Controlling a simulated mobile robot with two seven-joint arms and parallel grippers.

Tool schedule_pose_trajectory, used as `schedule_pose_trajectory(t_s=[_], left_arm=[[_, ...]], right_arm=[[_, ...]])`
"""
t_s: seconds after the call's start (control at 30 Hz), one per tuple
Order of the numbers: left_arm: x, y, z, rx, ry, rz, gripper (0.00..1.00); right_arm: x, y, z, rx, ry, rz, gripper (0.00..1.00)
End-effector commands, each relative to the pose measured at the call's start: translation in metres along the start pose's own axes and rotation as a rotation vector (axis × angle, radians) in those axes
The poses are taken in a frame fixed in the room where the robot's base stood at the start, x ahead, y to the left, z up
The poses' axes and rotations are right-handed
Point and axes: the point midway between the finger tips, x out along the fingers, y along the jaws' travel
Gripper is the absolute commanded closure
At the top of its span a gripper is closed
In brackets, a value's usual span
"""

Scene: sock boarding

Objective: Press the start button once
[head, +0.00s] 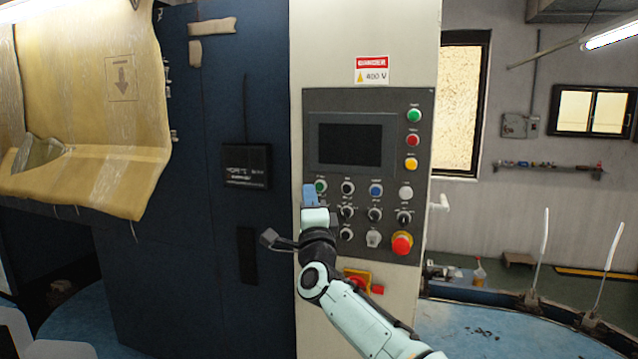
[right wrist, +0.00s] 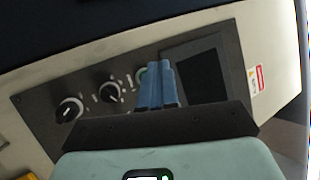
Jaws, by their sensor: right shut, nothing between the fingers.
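The control panel (head: 395,220) is a dark plate on a pale cabinet. A green button (head: 320,186) sits at the left end of its upper button row, and another green button (head: 414,115) is at the top right. The labels are too small to read, so I cannot tell which is marked start. My right gripper (head: 309,192) is shut and empty, with blue fingertips just beside the left green button. In the right wrist view the shut fingers (right wrist: 158,84) partly hide a green button (right wrist: 141,75). I cannot tell whether they touch it. My left gripper is not in view.
Black knobs, a blue button (head: 376,190) and a red emergency stop (head: 402,244) are close by on the panel. A dark screen (head: 350,143) is above. A red and yellow switch (head: 360,282) is below, near my right arm. A yellowish sheet (head: 90,100) hangs left.

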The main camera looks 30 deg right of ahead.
Motion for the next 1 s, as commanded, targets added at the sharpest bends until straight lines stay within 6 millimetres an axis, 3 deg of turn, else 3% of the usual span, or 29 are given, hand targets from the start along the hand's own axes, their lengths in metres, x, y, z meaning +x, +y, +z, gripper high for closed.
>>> schedule_pose_trajectory(t_s=[0.27, 1.0], left_arm=[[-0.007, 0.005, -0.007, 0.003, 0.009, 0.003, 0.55], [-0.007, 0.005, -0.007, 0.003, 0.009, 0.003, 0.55]], right_arm=[[0.018, 0.009, -0.01, 0.0, 0.001, 0.0, 1.0], [0.019, 0.011, -0.01, 0.0, 0.0, 0.0, 1.0]])
